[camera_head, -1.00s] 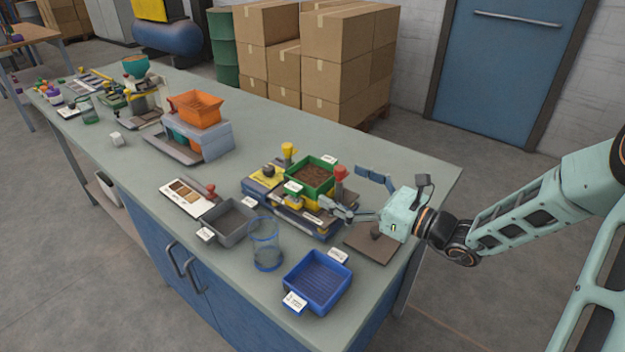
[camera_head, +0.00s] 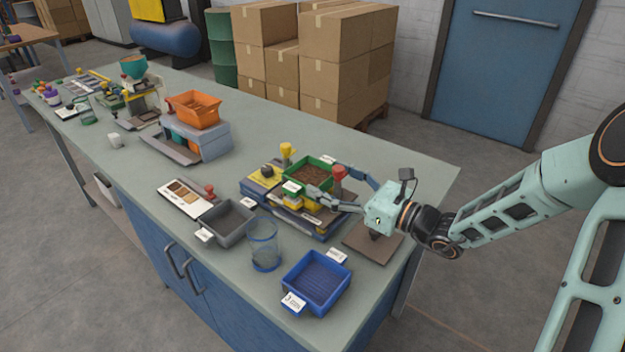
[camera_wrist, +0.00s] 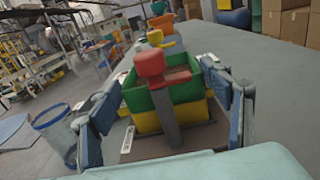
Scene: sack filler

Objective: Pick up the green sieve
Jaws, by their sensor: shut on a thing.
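The green sieve (camera_head: 320,161), a square tray with brown grainy stuff in it, sits above a yellow part on the low stand near the right end of the bench. It also shows in the wrist view (camera_wrist: 188,116). My gripper (camera_head: 327,180) reaches it from the right, with one finger on either side of the sieve, shut on it. In the wrist view, my gripper's fingers (camera_wrist: 160,88) flank the green walls. A red-topped post (camera_head: 339,174) stands between the fingers and hides part of the sieve. Exact finger contact is partly hidden.
A grey tray (camera_head: 228,229), a clear blue-rimmed beaker (camera_head: 264,250) and a blue tray (camera_head: 317,291) stand in front. A yellow-topped knob (camera_head: 287,151) is close behind the sieve. An orange bin (camera_head: 195,108) stands farther left.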

